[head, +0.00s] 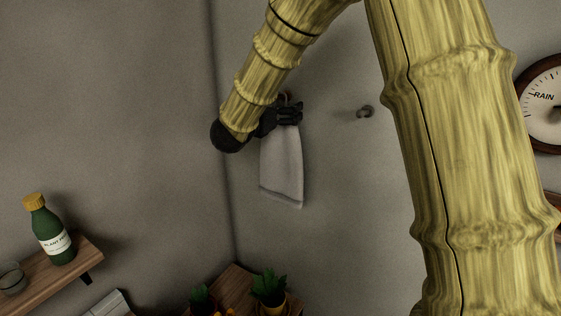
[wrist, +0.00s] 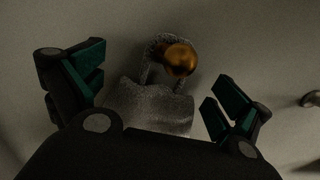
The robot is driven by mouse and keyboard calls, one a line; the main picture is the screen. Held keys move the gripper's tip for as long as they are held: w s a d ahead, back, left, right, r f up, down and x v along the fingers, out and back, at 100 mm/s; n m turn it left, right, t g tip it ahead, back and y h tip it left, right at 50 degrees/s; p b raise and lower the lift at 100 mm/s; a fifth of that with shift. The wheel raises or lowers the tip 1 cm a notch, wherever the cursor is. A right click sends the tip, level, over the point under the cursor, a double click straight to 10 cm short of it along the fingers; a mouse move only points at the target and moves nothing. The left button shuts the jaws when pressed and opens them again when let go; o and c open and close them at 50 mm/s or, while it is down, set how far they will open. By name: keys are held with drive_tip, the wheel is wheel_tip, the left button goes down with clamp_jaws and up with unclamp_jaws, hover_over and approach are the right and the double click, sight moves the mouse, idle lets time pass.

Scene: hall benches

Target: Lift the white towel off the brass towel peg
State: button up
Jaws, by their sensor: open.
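The white towel (head: 281,168) hangs down against the grey wall in the head view. In the wrist view its top (wrist: 150,104) shows with a loop around the brass towel peg (wrist: 181,60), which has a round, shiny knob. In the head view the peg is mostly hidden behind my gripper (head: 290,113), which is at the towel's top. In the wrist view my gripper (wrist: 155,98) is open, with one finger on each side of the towel's top. The fingers appear apart from the cloth. The lower towel is hidden there by the gripper body.
A second, grey peg (head: 365,111) sticks out of the wall to the right. A wooden shelf (head: 78,258) holds a green bottle (head: 49,231) and a glass (head: 11,278). Potted plants (head: 270,291) stand below the towel.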

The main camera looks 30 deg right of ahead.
drive_tip(key=c, duration=1.4)
drive_tip(key=shift+o, duration=0.2)
